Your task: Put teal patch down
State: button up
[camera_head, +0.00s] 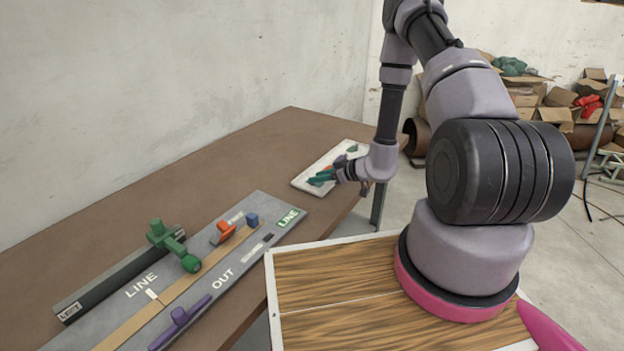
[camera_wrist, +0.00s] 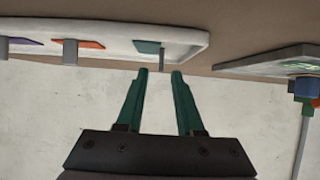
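The teal patch (camera_wrist: 150,47) lies on the white tray (camera_wrist: 112,30) in the wrist view, near the tray's end closest to the grey board. A short grey post (camera_wrist: 162,62) stands up from the patch's edge. My gripper (camera_wrist: 160,72) has teal fingers, spread apart with a clear gap. The post is in line with this gap, just beyond the fingertips; I see no contact. In the head view my gripper (camera_head: 320,178) is low over the near end of the white tray (camera_head: 305,182), and its similarly coloured fingers make the patch hard to tell apart there.
An orange patch (camera_wrist: 90,44) and a purple patch (camera_wrist: 24,42) lie farther along the tray. The grey board (camera_head: 230,250) carries a green fixture (camera_head: 170,240), an orange piece (camera_head: 222,232), a blue block (camera_head: 252,219), a tan strip (camera_head: 190,280) and a purple handle (camera_head: 180,318). Brown tabletop between is clear.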

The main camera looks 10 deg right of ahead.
jog(key=v, duration=0.8)
jog(key=s+a+r+n+g+y, duration=0.1)
jog(key=s+a+r+n+g, duration=0.15)
jog(key=r+n, duration=0.7)
jog(key=s+a+r+n+g, duration=0.2)
jog(key=s+a+r+n, duration=0.1)
jog(key=r+n, duration=0.7)
jog(key=s+a+r+n+g+y, duration=0.1)
jog(key=s+a+r+n+g, duration=0.1)
jog(key=r+n, duration=0.75)
jog(key=s+d+r+n+t+h, duration=0.2)
jog(key=s+d+r+n+h, duration=0.2)
jog(key=n, duration=1.1)
jog(key=s+d+r+n+t+h, duration=0.3)
jog(key=s+r+n, duration=0.7)
jog(key=n, duration=0.5)
jog(key=shift+s+d+r+h, duration=0.3)
jog(key=shift+s+d+h, duration=0.1)
jog(key=shift+d+h, duration=0.35)
jog(key=shift+a, duration=0.15)
